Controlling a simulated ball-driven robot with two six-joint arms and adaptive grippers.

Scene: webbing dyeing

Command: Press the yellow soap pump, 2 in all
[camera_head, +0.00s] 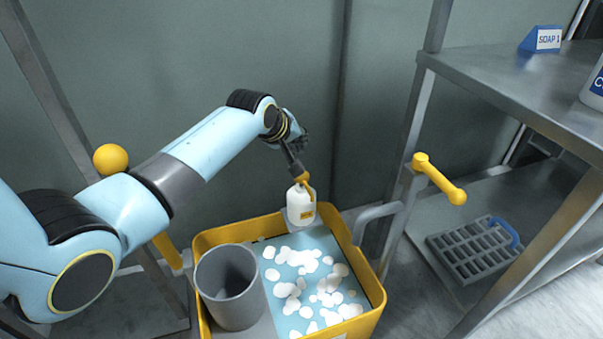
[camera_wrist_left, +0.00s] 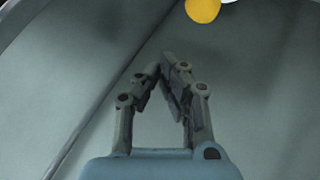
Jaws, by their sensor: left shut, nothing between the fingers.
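The soap bottle (camera_head: 300,209) is white with a small orange label. It stands upright at the back edge of the yellow-rimmed tub. Its yellow pump (camera_head: 304,182) is on top, partly covered by my gripper. My left gripper (camera_head: 297,170) reaches down from the upper left with its fingertips right at the pump head; I cannot tell whether they touch it. In the left wrist view the fingers (camera_wrist_left: 165,68) are shut with their tips together and hold nothing. A round yellow part (camera_wrist_left: 203,9) shows at the top edge there. My right gripper is not in view.
The yellow tub (camera_head: 371,320) holds blue liquid with white foam pieces and a grey cylinder (camera_head: 230,285). A yellow crank handle (camera_head: 440,180) sticks out at the right. A metal shelf (camera_head: 480,75) carries a blue SOAP 1 sign (camera_head: 547,39). A grey rack (camera_head: 470,250) lies below.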

